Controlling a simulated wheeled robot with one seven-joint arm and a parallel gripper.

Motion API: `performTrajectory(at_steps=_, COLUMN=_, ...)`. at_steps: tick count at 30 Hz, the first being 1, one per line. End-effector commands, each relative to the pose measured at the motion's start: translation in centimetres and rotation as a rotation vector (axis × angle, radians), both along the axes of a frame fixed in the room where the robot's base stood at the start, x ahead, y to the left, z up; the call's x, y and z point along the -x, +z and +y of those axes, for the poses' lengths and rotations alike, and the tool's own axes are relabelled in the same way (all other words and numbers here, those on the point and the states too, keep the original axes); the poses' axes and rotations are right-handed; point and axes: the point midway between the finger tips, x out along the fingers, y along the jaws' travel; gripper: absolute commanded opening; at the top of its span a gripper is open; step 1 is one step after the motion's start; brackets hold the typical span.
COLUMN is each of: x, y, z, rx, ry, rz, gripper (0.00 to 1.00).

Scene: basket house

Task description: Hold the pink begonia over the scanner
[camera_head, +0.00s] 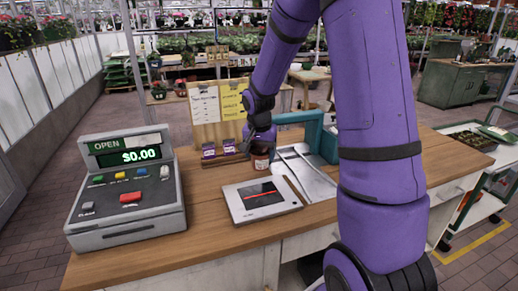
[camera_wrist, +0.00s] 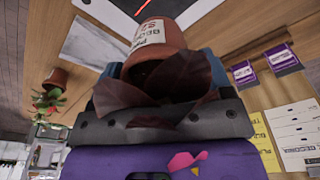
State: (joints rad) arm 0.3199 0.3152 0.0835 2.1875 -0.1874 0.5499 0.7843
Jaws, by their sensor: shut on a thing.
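A terracotta pot (camera_head: 260,160) with a pale label is in my gripper (camera_head: 260,143). In the wrist view the pot (camera_wrist: 160,32) sits between the blue fingers (camera_wrist: 158,78), its dark reddish leaves (camera_wrist: 178,80) towards the palm. Its label is only partly readable, and no pink flower shows clearly on it. The scanner (camera_head: 240,209) is a flat pale unit with a dark window and a red line, lying on the counter. In the head view the pot is just behind the scanner's far edge, not over its window. The scanner's dark window (camera_wrist: 130,6) shows at the wrist view's top.
A cash register (camera_head: 125,192) reading $0.00 stands left of the scanner on the wooden counter (camera_head: 215,238). Behind are a notice board (camera_head: 205,105) and small purple-labelled packets (camera_head: 208,151). A teal carrier (camera_head: 328,135) stands right. Another potted plant (camera_wrist: 55,82) shows in the wrist view.

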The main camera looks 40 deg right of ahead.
Motion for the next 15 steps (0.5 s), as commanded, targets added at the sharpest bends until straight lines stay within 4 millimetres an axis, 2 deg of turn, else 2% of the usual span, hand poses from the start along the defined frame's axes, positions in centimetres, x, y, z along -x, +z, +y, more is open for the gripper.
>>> performTrajectory(at_steps=15, x=0.0, y=-5.4, z=0.0, rx=-0.001, ry=0.002, rz=0.002, gripper=0.41)
